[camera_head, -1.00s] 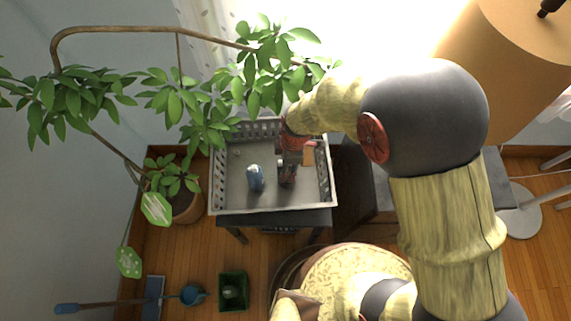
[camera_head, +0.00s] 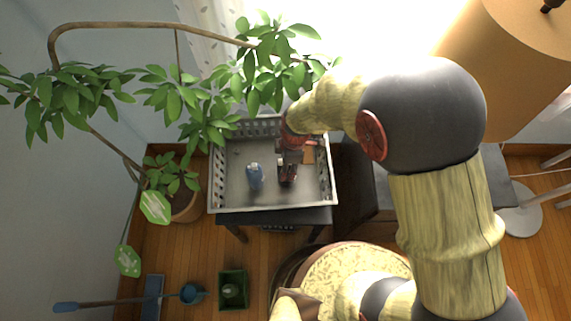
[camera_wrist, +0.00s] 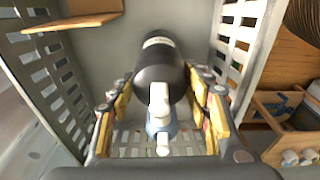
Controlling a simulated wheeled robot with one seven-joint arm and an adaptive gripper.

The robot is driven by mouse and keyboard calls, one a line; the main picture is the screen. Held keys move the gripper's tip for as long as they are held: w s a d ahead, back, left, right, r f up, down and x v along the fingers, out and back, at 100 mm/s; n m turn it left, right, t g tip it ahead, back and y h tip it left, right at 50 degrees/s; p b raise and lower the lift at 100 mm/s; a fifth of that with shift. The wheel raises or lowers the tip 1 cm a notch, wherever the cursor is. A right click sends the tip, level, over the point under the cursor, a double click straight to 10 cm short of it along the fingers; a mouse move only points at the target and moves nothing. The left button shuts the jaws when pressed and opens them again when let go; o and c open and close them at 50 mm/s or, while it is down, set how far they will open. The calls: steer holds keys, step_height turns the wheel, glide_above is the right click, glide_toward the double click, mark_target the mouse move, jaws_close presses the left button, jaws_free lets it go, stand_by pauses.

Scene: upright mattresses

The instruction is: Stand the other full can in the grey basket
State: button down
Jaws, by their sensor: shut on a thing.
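The grey basket (camera_head: 216,190) stands on a dark low table. A blue can (camera_head: 255,176) is inside it, left of my gripper (camera_head: 287,181). My gripper reaches down into the basket and is shut on a dark can (camera_wrist: 158,72). In the wrist view the dark can sits between the two fingers (camera_wrist: 160,92), with a pale band and a white top part. A blue and white piece (camera_wrist: 160,128) shows just below it there; I cannot tell whether it belongs to the held can. Whether the held can touches the basket floor is unclear.
A wooden piece (camera_head: 309,154) is at the basket's right side. Leafy branches (camera_head: 262,75) hang over the basket's back edge. A potted plant (camera_head: 185,204) stands to its left. A green crate (camera_head: 233,290) is on the floor. The basket's front left floor is clear.

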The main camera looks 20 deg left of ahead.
steer(key=shift+f, duration=0.25)
steer(key=c, duration=0.8)
jaws_free()
steer(key=shift+c, duration=1.1)
steer(key=shift+r, duration=0.1)
steer(key=shift+r+p, duration=0.75)
steer(key=shift+r, duration=0.7)
